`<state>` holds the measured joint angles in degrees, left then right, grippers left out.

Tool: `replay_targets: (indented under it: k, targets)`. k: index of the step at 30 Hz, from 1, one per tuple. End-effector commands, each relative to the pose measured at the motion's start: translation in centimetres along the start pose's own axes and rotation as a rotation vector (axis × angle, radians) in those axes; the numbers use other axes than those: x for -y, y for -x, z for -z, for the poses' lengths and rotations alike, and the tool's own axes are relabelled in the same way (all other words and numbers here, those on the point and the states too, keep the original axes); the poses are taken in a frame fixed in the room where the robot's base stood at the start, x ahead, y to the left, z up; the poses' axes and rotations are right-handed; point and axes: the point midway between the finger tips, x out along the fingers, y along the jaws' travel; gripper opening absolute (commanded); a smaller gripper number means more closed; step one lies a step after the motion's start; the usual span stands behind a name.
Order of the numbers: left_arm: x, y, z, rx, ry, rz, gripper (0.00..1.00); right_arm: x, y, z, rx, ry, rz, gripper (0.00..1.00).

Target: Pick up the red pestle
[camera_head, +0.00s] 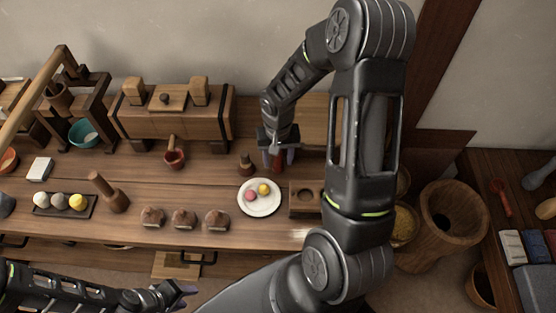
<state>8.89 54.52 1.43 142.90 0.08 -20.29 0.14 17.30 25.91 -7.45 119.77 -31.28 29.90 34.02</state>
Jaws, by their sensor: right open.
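A small dark red object (279,162), which looks like the red pestle, stands on the wooden workbench at the back, right of centre. My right gripper (279,155) points down over it. The jaws are open, with the red object between or just behind the fingers. The gripper hides most of it, and I cannot tell whether the fingers touch it. My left gripper (186,290) is low in the view, in front of the bench's front edge and away from the red object. Its fingers are too small to read.
A dark brown conical piece (246,166) stands close left of the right gripper.

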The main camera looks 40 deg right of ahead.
Motion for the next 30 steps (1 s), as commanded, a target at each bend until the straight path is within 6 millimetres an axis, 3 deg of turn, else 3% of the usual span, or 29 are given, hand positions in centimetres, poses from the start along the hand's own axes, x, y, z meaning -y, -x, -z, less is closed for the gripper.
replay_targets:
  k: [12, 30]
  targets:
    - [0.00, -0.01, -0.01, 0.000, 0.000, 0.000, 0.36, -0.01, 0.02, -0.01, 0.000, 0.000, 0.000, 0.50]
    - [0.00, -0.01, 0.00, 0.000, 0.000, 0.000, 0.36, -0.01, 0.03, -0.01, 0.000, 0.000, 0.000, 0.01]
